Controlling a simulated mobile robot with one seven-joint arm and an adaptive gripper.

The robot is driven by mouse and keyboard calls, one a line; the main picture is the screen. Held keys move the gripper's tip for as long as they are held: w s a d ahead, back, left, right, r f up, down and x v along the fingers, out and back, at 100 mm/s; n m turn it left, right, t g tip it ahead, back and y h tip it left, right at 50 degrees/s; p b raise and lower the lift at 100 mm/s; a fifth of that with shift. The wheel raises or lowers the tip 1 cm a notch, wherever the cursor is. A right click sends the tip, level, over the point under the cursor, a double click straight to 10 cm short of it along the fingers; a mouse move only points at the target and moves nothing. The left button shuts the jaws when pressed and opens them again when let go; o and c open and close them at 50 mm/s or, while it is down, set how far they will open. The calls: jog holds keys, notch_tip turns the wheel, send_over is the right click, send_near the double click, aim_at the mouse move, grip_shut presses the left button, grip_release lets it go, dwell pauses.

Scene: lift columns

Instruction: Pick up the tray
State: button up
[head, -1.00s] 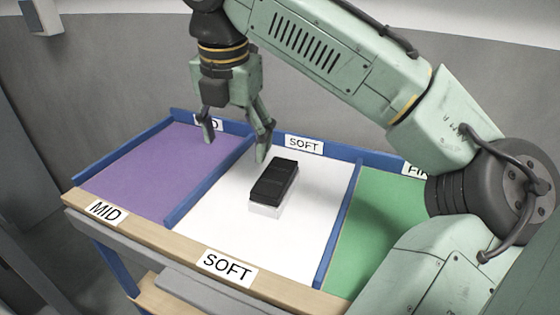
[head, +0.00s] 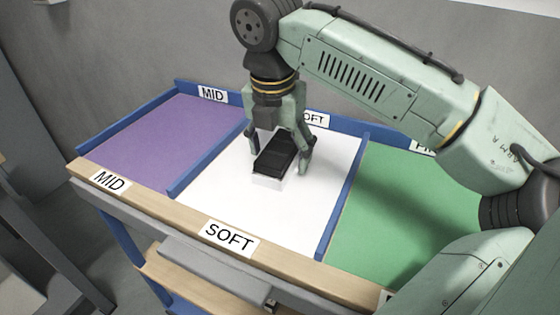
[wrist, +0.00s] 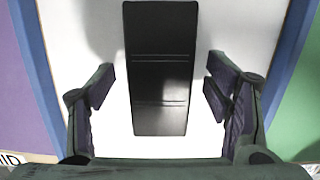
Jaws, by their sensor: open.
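The tray is a small black rectangular piece (head: 275,154) with ridges across it. It sits on a white block (head: 267,181) in the white middle section marked SOFT. In the wrist view the black tray (wrist: 161,70) runs lengthwise between my fingers, with a gap on each side. My gripper (head: 279,160) is open and pointing down, one finger on either side of the tray. I cannot tell whether a finger touches it in the head view.
The table has a purple section (head: 165,141) marked MID at left and a green section (head: 400,215) at right. Low blue dividers (head: 341,210) separate them. A wooden front edge (head: 160,213) carries labels. The white area (head: 300,220) in front of the tray is clear.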

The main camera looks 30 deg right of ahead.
jog(key=shift+f, duration=0.3)
jog(key=shift+c, duration=0.4)
jog(key=c, duration=1.2)
jog(key=shift+r, duration=0.2)
